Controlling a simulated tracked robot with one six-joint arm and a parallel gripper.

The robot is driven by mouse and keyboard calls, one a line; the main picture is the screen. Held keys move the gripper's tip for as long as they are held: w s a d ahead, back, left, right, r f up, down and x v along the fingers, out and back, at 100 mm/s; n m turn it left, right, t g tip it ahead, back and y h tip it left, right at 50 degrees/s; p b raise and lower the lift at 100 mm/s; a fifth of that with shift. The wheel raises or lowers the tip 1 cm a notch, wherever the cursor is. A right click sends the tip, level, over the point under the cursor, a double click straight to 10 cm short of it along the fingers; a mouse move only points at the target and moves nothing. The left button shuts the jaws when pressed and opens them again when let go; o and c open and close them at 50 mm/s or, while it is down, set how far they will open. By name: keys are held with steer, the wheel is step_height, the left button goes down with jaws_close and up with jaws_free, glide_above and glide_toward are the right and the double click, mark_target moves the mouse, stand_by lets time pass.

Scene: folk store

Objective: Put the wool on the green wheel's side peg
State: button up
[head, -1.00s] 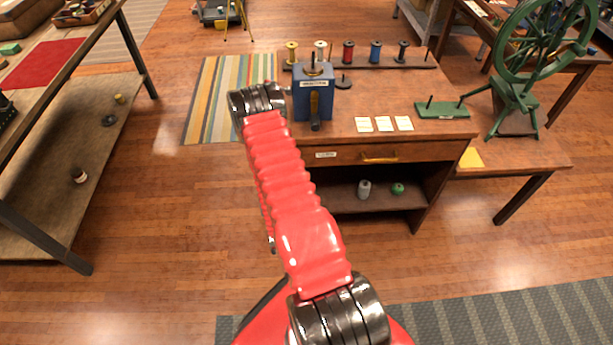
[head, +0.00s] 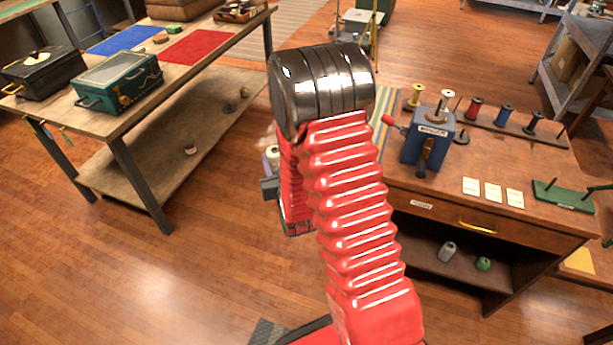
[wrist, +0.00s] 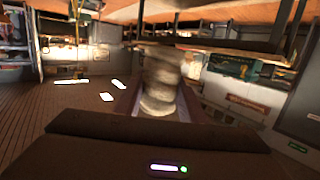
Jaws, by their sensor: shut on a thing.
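My gripper (head: 270,180) shows partly behind my red arm in the head view, left of the brown desk. It is shut on a pale, cream-coloured wool (head: 272,155), most of which my arm hides. In the wrist view the wool (wrist: 160,85) is a blurred beige bundle between the two fingers, held clear of any surface. The green wheel is outside the head view now, and I cannot make out its side peg. A dark green board with short pegs (head: 565,196) lies on the desk's right end.
The desk (head: 450,185) carries a blue box with a crank (head: 428,140) and a rack of spools (head: 515,130). A workbench (head: 130,110) with a teal case (head: 118,80) stands at left. The floor (head: 215,250) between them is clear.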

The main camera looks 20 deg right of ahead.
steer(key=w+a+r+n+y, duration=0.1)
steer(key=w+a+r+y, duration=0.1)
steer(key=a+r, duration=0.3)
steer(key=shift+w+a+n, duration=0.3)
steer(key=shift+w+a, duration=0.05)
steer(key=shift+w, duration=0.2)
steer(key=shift+a+f, duration=0.1)
